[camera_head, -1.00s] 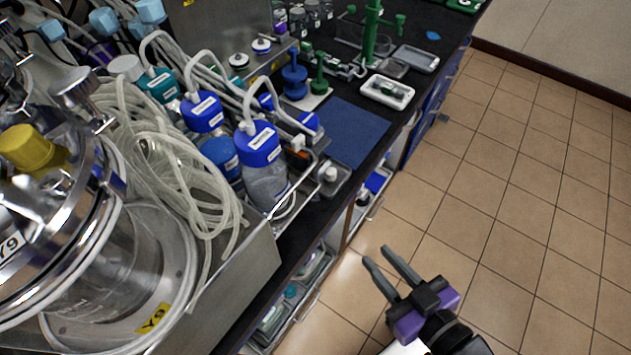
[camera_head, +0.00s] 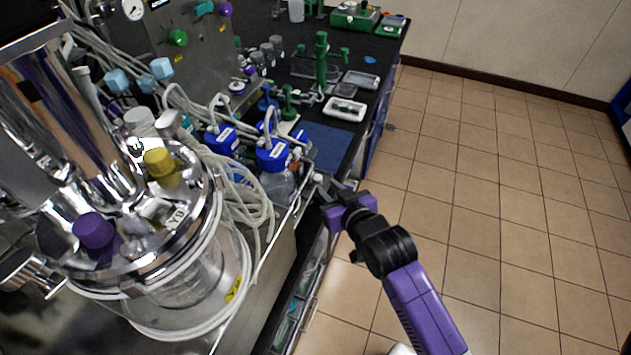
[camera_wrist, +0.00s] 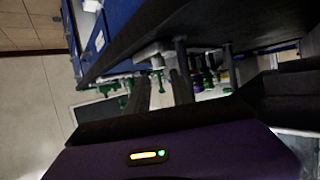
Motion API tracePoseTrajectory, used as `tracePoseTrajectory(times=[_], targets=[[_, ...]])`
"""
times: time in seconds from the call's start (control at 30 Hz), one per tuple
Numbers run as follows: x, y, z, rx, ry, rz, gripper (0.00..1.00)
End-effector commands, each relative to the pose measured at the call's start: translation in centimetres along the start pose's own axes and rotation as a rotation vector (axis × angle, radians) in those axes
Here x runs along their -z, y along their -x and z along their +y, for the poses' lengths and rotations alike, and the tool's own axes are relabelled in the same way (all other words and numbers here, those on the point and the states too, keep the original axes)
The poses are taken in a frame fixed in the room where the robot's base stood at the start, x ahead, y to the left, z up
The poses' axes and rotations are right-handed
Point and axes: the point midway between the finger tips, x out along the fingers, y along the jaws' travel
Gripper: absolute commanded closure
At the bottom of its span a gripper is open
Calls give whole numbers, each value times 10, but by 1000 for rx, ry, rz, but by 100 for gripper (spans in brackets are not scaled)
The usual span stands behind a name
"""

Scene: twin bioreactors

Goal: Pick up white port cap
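A small white cap (camera_head: 318,178) shows at the bench's front edge in the head view, beside the blue-capped bottles. My gripper (camera_head: 323,188) is right at it, and its dark fingers partly hide the cap and its small tray. In the wrist view my gripper (camera_wrist: 160,88) has its two fingers apart, with a gap between them. A small pale thing (camera_wrist: 157,61) lies beyond the fingertips there; I cannot tell for sure if it is the cap. I see nothing held.
A steel bioreactor vessel (camera_head: 190,275) with yellow and purple caps stands at left. Blue-capped bottles (camera_head: 272,155) and looped tubing crowd the bench behind my gripper. A blue mat (camera_head: 328,140) and a white tray (camera_head: 345,110) lie farther back. The tiled floor (camera_head: 500,180) at right is clear.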

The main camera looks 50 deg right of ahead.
Motion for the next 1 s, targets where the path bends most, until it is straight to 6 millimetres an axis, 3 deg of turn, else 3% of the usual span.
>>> tracePoseTrajectory(times=[0.5,0.77,0.8,0.93,1.0], targets=[[-2,-59,1,0,0,2,73],[-4,-62,0,1,0,1,73],[-4,-62,0,1,0,1,74],[-4,-62,0,1,1,1,100],[-3,-62,0,1,1,1,100]])
